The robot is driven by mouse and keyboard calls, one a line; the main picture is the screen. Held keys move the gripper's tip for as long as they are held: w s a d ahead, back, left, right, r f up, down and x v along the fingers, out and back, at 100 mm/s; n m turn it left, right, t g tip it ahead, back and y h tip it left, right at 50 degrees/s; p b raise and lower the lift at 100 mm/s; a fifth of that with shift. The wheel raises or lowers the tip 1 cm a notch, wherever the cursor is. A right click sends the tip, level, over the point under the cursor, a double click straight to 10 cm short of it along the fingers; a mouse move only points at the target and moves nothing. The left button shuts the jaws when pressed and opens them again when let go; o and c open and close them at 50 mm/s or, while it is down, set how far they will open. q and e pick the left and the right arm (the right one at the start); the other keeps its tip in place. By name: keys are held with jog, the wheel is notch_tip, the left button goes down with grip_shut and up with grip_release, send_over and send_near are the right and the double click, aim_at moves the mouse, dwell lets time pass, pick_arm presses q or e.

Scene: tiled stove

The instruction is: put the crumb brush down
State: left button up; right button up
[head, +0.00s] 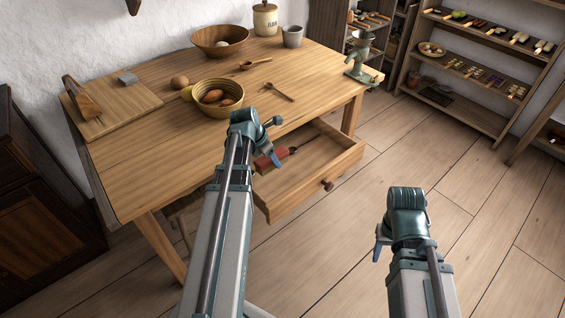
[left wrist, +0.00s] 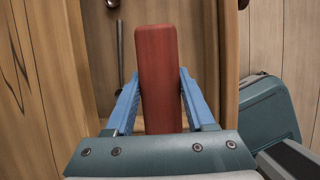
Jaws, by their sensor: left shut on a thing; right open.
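The crumb brush (head: 268,162), a red block-like body, is at the open drawer (head: 340,168) of the wooden table. My left gripper (head: 272,156) is shut on it; in the left wrist view the red brush (left wrist: 158,75) is between the two blue fingers. The brush is over the drawer's inside, near its left part; I cannot tell whether it touches the drawer floor. Its bristles are not clearly visible. My right gripper (head: 379,246) is open and empty, over the floor right of the drawer.
A dark, thin utensil (left wrist: 120,50) lies in the drawer beside the brush. The drawer's right part is clear.

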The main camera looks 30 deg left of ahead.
aim_at(260, 163)
pick_arm(q)
jog(key=shift+f+b, duration=4.95)
jog(key=shift+f, duration=0.2)
jog(key=shift+f, duration=0.2)
jog(key=o, duration=1.2)
jog(key=shift+r, duration=0.1)
jog(key=shift+r, duration=0.1)
jog(key=shift+s+r+p, duration=0.1)
jog(key=shift+r+p, duration=0.45)
jog(key=p+v, duration=1)
jog(key=v, duration=0.1)
jog(key=shift+s, duration=0.15)
jog(key=shift+f, duration=0.1)
